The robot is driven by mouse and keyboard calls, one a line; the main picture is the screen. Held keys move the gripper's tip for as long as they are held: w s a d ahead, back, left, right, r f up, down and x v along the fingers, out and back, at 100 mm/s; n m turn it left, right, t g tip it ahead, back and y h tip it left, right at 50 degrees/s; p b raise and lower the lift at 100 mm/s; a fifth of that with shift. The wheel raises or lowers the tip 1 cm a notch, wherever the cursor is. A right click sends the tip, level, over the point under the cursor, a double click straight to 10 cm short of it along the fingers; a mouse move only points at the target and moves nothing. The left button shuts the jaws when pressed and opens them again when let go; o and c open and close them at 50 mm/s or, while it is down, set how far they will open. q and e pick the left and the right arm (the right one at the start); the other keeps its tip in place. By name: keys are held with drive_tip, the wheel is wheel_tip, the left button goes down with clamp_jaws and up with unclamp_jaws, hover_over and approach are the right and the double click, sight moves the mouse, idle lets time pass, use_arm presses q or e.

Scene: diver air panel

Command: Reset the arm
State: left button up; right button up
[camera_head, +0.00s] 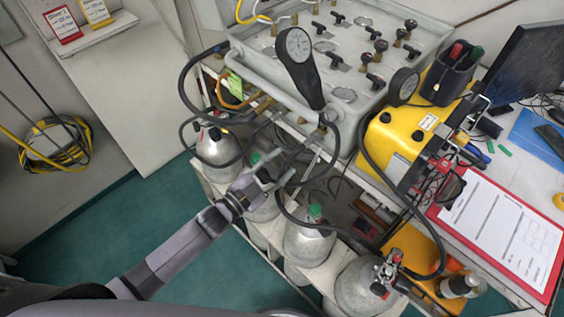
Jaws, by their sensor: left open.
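My left arm (180,248) reaches in from the lower left, stretched toward the rack of cylinders. My left gripper (274,172) is open, with its fingers just in front of the panel's lower front edge, among dark hoses. No object shows between the fingers. The gripper partly covers a grey cylinder (265,207) behind it; whether it touches the cylinder or a hose I cannot tell. The grey air panel (345,50) with several black valve knobs and a round gauge (298,45) is above and beyond the gripper. My right gripper is not in view.
Grey cylinders (308,242) stand in a white rack below the panel, with black hoses looping around them. A yellow case (398,135), a red clipboard (505,230) and a monitor (525,70) are at the right. Green floor (90,240) is clear at the left.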

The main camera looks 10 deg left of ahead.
use_arm(q)
drive_tip(key=shift+f, duration=0.1)
drive_tip(key=s+a+f+n+g+y, duration=0.2)
drive_tip(key=s+a+f+y, duration=0.15)
drive_tip(key=f, duration=0.65)
drive_tip(key=s+a+f+n+g+y, duration=0.25)
drive_tip(key=s+a+f, duration=0.2)
drive_tip(key=f, duration=0.55)
drive_tip(key=s+a+f+n+g+y, duration=0.15)
drive_tip(key=s+a+f, duration=0.25)
drive_tip(key=f, duration=0.6)
drive_tip(key=s+a+f+n+g+y, duration=0.1)
drive_tip(key=s+f, duration=0.4)
drive_tip(key=s, duration=0.5)
drive_tip(key=s+a+f+n+g+y+b, duration=0.1)
drive_tip(key=s+f+g, duration=0.3)
drive_tip(key=s, duration=0.6)
drive_tip(key=s+a+f+n+g+y, duration=0.1)
drive_tip(key=s+f+n+g, duration=0.1)
drive_tip(key=s+f, duration=0.4)
drive_tip(key=s+n, duration=0.1)
drive_tip(key=s, duration=0.4)
drive_tip(key=shift+a+f+g, duration=0.15)
drive_tip(key=shift+a+g, duration=0.2)
drive_tip(key=shift+g, duration=0.05)
